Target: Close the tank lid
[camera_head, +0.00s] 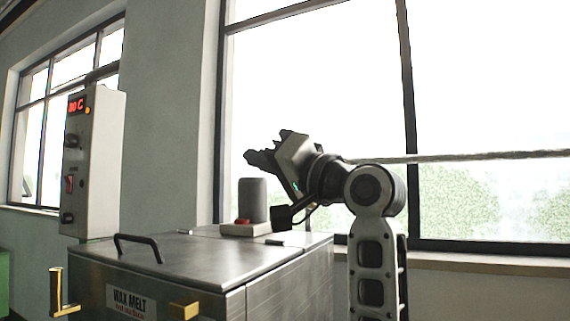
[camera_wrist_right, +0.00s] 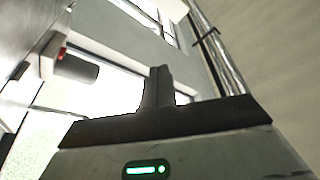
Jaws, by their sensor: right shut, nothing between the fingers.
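The wax melt tank (camera_head: 270,290) is a brushed-metal box with a "WAX MELT hot surface" label on its front. Its lid (camera_head: 195,258) lies flat across the top and looks level with the tank's upper edges. A black bar handle (camera_head: 139,239) stands on the lid near its front left. My right gripper (camera_head: 258,157) is raised above the back right of the tank, apart from the lid, pointing left. It is shut and empty. Its fingers meet in the right wrist view (camera_wrist_right: 158,88). My left gripper is not in view.
A dark grey cylinder (camera_head: 252,199) on a pale base with a red part stands at the tank's back, below my right gripper. A control box (camera_head: 93,165) with a red display rises at the left. Brass-coloured brackets (camera_head: 62,295) stick out at the front. Windows are behind.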

